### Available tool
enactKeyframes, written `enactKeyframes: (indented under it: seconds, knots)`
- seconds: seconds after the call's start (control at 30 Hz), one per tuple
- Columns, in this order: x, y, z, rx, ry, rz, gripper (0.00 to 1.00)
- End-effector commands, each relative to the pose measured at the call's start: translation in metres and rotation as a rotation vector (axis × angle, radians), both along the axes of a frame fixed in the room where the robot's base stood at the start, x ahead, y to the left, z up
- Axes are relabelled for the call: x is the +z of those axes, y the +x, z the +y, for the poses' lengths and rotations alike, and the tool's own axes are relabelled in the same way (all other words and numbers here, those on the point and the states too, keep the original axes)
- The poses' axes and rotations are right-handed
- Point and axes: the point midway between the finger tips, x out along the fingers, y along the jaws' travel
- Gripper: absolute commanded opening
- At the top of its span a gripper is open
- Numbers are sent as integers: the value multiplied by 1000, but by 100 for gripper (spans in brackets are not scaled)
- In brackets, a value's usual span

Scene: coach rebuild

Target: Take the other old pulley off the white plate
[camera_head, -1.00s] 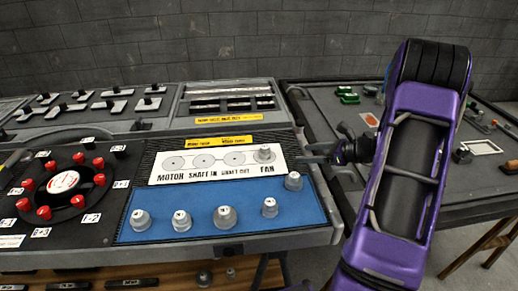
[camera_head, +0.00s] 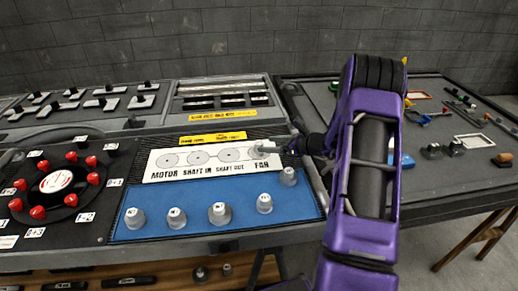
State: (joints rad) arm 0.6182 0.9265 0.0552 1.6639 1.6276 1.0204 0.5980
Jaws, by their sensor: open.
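The white plate (camera_head: 187,165) lies on the console, with several printed circles and the words MOTOR, SHAFT IN, SHAFT OUT and FAN. A grey pulley (camera_head: 264,146) stands at its right end, above the word FAN. The other circles on the plate are bare. My gripper (camera_head: 276,147) reaches in from the right with its fingers open at this pulley. The fingers partly cover the pulley, and I cannot tell whether they touch it or straddle it.
Several grey pulleys, such as the middle one (camera_head: 219,214), stand on the blue mat (camera_head: 242,221) in front of the plate. Another pulley (camera_head: 288,176) stands at the mat's right corner, near my arm. A red-knobbed dial (camera_head: 62,185) is at left. A second table (camera_head: 447,182) is at right.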

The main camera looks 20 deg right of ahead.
Motion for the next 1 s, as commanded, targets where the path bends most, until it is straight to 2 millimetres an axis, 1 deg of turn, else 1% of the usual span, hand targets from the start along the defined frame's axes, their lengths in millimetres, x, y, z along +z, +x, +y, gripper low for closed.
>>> enactKeyframes:
  seconds: [0.2, 0.27, 0.37, 0.53, 0.57, 0.6, 0.77, 0.9, 0.97, 1.0]
  knots:
    - [-8, 20, 23, 3, 0, 1, 73]
    - [-11, 27, 28, 3, 0, 0, 73]
    - [-14, 33, 31, 1, -1, 0, 73]
    - [-14, 33, 31, 0, -1, 0, 73]
    - [-14, 33, 31, 0, -1, 0, 71]
    - [-14, 33, 31, 0, -1, 0, 64]
    - [-14, 33, 31, 0, -1, -1, 35]
    - [-14, 33, 31, 0, -1, 1, 10]
    - [-14, 33, 31, 0, -1, 1, 0]
    - [-14, 33, 31, 0, -1, 1, 0]
